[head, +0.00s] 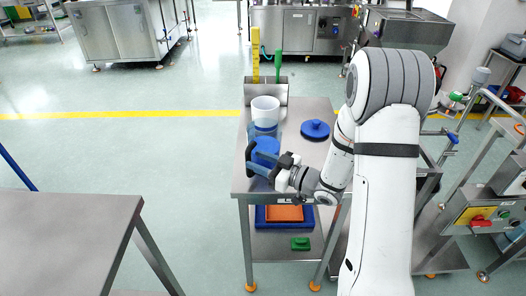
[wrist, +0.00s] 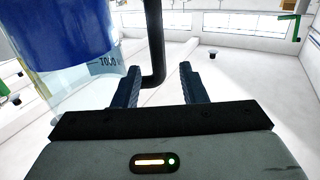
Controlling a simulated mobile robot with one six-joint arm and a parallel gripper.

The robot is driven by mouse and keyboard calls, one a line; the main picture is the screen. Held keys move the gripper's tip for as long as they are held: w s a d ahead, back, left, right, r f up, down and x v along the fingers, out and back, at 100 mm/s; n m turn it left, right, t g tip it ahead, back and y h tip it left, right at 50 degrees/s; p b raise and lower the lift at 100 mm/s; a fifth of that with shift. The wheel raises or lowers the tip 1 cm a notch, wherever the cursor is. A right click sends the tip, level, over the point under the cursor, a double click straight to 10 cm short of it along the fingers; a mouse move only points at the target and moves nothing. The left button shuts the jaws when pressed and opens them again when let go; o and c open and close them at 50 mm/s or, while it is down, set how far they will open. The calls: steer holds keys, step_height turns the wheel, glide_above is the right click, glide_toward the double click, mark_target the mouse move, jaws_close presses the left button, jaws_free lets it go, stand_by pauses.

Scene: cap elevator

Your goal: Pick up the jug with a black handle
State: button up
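The jug (head: 266,147) stands near the front left of the steel table, with a blue upper part. In the wrist view the jug (wrist: 70,35) fills the upper left, blue above and clear with a "1000" mark below. Its black handle (wrist: 154,40) hangs between the two dark fingers of my gripper (wrist: 158,85), with gaps visible on both sides. My gripper is open around the handle.
The steel table (head: 300,170) also holds a white container (head: 265,105) behind the jug and a blue lid (head: 315,129) to the right. A steel holder with yellow (head: 256,65) and green tools is at the back. An empty table (head: 65,235) is at left.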

mark_target(249, 174)
steer(key=x, duration=0.4)
steer(key=shift+r+p, duration=0.1)
steer(key=shift+p, duration=0.25)
steer(key=shift+c, duration=0.5)
jaws_close()
steer(key=shift+w+r, duration=0.1)
stand_by(0.4)
